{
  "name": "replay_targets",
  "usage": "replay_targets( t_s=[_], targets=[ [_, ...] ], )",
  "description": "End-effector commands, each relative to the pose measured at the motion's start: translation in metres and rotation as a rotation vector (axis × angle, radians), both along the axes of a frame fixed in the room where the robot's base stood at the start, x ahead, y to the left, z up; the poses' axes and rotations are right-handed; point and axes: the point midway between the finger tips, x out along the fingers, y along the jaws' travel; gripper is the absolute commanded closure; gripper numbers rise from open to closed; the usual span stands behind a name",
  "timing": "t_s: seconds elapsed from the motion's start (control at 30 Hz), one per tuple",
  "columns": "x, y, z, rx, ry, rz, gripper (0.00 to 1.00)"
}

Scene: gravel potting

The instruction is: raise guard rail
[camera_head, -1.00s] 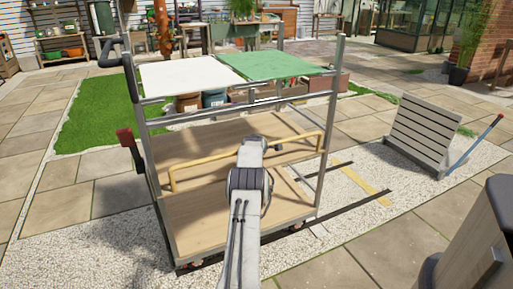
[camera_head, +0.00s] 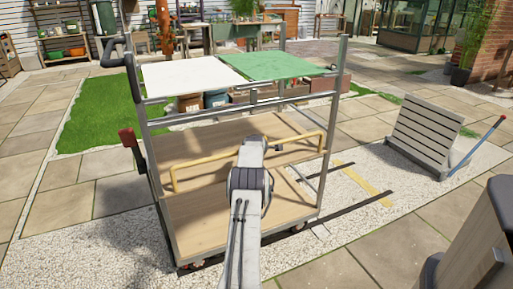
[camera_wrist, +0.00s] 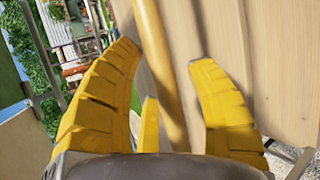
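The guard rail is a yellow bar (camera_head: 205,174) across the near side of a grey-framed trolley (camera_head: 143,130), above its lower wooden deck. Bent ends run down from the bar on the left and right. My arm crosses in front of its middle and hides that part and my gripper in the head view. In the wrist view, the yellow rail (camera_wrist: 157,60) runs between the spread yellow fingers of my gripper (camera_wrist: 165,75). Gaps show between the rail and the fingertips on both sides, so the gripper is open. The wooden shelf lies behind it.
White (camera_head: 190,75) and green (camera_head: 275,66) panels top the trolley. A red-ended lever (camera_head: 127,137) sticks out at its left post. A grey slatted ramp (camera_head: 424,133) with a blue pole (camera_head: 474,147) stands right. Gravel and paving around the trolley are largely clear.

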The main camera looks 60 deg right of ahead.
Motion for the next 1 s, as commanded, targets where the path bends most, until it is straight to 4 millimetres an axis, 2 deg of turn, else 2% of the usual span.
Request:
replay_targets(
  t_s=[0.53,1.0],
  targets=[
    [-0.004,0.004,0.005,-0.002,0.0,-0.001,0.45],
    [-0.018,0.037,0.026,0.0,0.0,-0.001,0.45]
  ],
)
